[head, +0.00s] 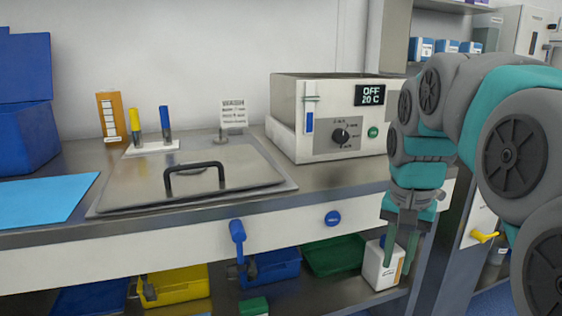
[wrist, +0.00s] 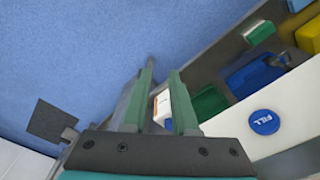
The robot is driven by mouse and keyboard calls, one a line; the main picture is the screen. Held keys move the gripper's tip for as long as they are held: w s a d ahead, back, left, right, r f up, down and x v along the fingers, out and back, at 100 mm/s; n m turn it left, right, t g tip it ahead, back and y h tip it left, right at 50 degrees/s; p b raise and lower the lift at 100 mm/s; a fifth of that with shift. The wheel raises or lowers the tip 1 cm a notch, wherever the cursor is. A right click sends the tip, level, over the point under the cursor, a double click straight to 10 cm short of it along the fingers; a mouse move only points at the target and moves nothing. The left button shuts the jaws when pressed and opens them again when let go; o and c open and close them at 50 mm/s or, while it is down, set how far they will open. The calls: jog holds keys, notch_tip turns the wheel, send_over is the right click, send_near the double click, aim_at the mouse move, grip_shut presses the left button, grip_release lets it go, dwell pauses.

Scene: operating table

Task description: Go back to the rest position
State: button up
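My gripper (head: 400,262) hangs pointing down in front of the table's right part, with its two green fingers apart. In the wrist view my gripper (wrist: 160,72) also shows spread fingers with nothing held between them. A white container (head: 383,266) with a blue cap stands on the lower shelf behind the fingers in the head view. It shows partly between the fingers in the wrist view (wrist: 160,106), apart from them as far as I can tell.
The steel table holds a lidded basin (head: 197,180), a heater box (head: 325,118) reading OFF 20 C, and a blue sheet (head: 45,202). A blue FILL button (wrist: 264,122) and blue tap (head: 238,240) are on the front. Yellow (head: 180,287) and green (head: 335,256) bins sit below. Blue floor is open.

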jog(key=s+a+f+n+g, duration=0.1)
jog(key=s+a+f+n, duration=0.2)
jog(key=s+f, duration=0.5)
jog(key=s+a+f+n+g, duration=0.1)
jog(key=s+a+f+n, duration=0.1)
jog(key=s+f, duration=0.7)
jog(key=s+n, duration=0.1)
jog(key=s, duration=0.5)
jog(key=shift+s+a+n+g, duration=0.15)
jog(key=shift+a+n+g, duration=0.15)
jog(key=shift+a, duration=0.1)
